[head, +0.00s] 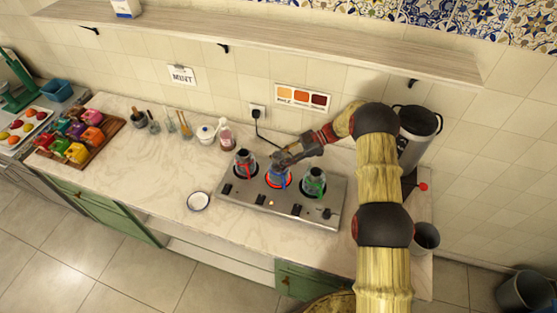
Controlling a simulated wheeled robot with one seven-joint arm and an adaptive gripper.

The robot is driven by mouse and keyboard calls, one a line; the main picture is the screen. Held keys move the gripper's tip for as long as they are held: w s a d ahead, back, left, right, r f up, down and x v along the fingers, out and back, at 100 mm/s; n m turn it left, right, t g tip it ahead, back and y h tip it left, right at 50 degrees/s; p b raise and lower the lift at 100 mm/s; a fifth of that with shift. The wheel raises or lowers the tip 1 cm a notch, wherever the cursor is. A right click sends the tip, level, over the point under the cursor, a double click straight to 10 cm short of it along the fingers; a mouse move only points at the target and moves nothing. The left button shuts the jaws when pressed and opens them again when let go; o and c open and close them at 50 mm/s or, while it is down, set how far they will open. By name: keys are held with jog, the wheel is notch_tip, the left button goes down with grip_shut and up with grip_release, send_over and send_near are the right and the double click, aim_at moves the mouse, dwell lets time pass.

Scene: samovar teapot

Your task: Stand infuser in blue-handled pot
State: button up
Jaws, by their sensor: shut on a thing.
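Three glass pots stand in a row on the steel hot plate (262,203): a red-handled pot (246,165) on the left, the blue-handled pot (276,180) in the middle and a green-handled pot (314,184) on the right. The burner under the middle pot glows red-orange. My gripper (281,159) is right above the mouth of the blue-handled pot and is shut on the infuser. The infuser is mostly hidden by the gripper, and I cannot tell how far it reaches into the pot. The pot's rim is also partly covered.
A small white dish (198,201) lies left of the hot plate. A pink bottle (225,134) and a white lidded jar (205,134) stand behind. A tall metal urn (416,135) with a red-knobbed tap is on the right. The counter's left middle is clear.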

jog(key=shift+f, duration=0.3)
jog(key=shift+s+f+b, duration=0.2)
jog(key=shift+f+b, duration=0.2)
jog(key=shift+f, duration=0.1)
jog(key=o, duration=0.9)
jog(key=shift+s+f, duration=0.15)
jog(key=shift+o, duration=1.3)
jog(key=shift+w+f, duration=0.1)
jog(key=shift+w, duration=0.1)
jog(key=shift+r, duration=0.2)
jog(key=shift+w+r, duration=0.1)
jog(key=shift+r, duration=0.25)
jog(key=v, duration=1.2)
jog(key=shift+r, duration=0.45)
